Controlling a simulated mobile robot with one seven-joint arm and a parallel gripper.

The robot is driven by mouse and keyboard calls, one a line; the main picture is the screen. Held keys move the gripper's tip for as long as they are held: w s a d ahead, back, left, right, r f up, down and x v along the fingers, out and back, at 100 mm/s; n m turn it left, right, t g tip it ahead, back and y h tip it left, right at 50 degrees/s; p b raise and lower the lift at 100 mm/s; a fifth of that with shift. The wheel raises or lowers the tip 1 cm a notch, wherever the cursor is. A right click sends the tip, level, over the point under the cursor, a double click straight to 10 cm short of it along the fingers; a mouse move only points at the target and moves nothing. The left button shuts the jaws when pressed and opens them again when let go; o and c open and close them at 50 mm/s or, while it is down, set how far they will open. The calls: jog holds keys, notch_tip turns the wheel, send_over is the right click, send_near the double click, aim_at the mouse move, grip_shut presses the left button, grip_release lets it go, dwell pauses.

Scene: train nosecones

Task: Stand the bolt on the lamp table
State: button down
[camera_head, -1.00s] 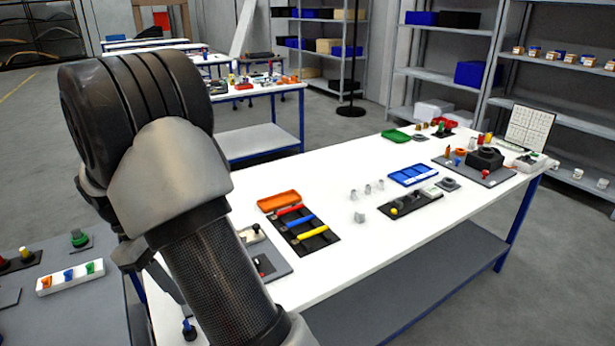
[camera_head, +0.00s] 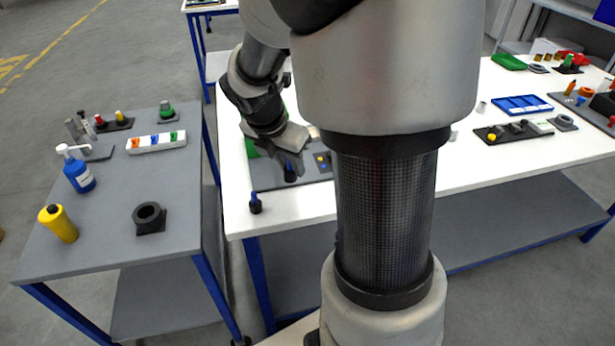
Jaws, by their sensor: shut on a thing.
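My gripper (camera_head: 287,158) points down over the left end of the long white table (camera_head: 330,207). It is shut on a small bolt-like piece (camera_head: 290,175) with a blue upper part and a black lower end, held roughly upright. Whether its lower end touches anything below cannot be told. A similar blue and black piece (camera_head: 256,205) stands upright near the table's front left corner, apart from the gripper. No lamp shows, so I cannot tell which table is the lamp table.
A gap separates the tables. My arm hides the white table's middle.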

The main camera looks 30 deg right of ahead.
notch_tip(320, 180, down, 8)
jog(key=b, duration=0.2)
jog(key=shift+f+b, duration=0.15)
jog(key=shift+b, duration=0.15)
jog(key=shift+f, duration=0.15)
jog(key=c, duration=1.5)
grip_release()
jog(key=shift+o, duration=0.2)
